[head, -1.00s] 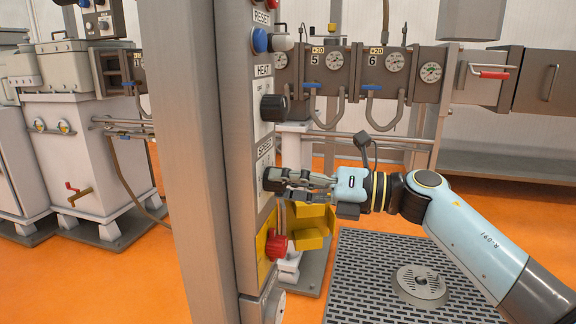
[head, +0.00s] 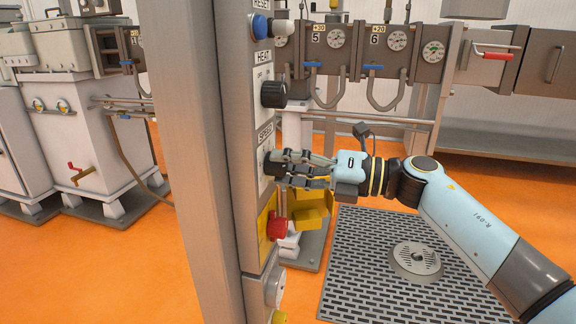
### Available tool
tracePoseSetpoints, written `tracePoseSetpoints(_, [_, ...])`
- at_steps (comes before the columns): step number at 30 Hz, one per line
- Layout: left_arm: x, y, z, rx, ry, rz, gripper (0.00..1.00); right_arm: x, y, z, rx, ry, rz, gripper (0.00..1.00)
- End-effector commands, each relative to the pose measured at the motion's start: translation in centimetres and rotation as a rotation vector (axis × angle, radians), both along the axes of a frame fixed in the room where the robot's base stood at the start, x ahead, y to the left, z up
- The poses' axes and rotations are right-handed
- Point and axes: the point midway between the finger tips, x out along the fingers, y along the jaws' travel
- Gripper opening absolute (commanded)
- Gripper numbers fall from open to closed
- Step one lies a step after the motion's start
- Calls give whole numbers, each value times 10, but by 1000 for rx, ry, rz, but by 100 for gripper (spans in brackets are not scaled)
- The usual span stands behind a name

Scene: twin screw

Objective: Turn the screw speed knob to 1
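The speed knob (head: 270,163) is a dark knob under the label SPEED (head: 265,134) on the grey control panel. My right gripper (head: 281,168) comes in from the right with its fingertips at this knob. The fingers hide part of the knob and its scale, so I cannot read its setting. One finger is above the other with a gap between them. I cannot tell whether they press on the knob or only stand around it. My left gripper is out of view.
The black heat knob (head: 273,94) and blue reset button (head: 260,27) are above on the panel. A red emergency button (head: 277,226) is below, close under the gripper. A grey post (head: 185,150) stands left of the panel. Gauges and hoses are behind.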

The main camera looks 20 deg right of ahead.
Motion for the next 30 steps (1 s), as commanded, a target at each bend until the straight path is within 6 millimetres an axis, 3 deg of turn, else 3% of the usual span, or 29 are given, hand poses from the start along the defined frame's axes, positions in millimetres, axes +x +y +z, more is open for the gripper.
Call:
tracePoseSetpoints(4, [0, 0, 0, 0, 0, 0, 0, 0, 0, 0, -1, 1, 2, 63])
tracePoseSetpoints(14, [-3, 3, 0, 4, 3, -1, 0, -3, -4, -1, -2, 1, 2, 63])
tracePoseSetpoints(30, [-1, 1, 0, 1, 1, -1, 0, -61, -89, -2, -5, 3, 2, 63])
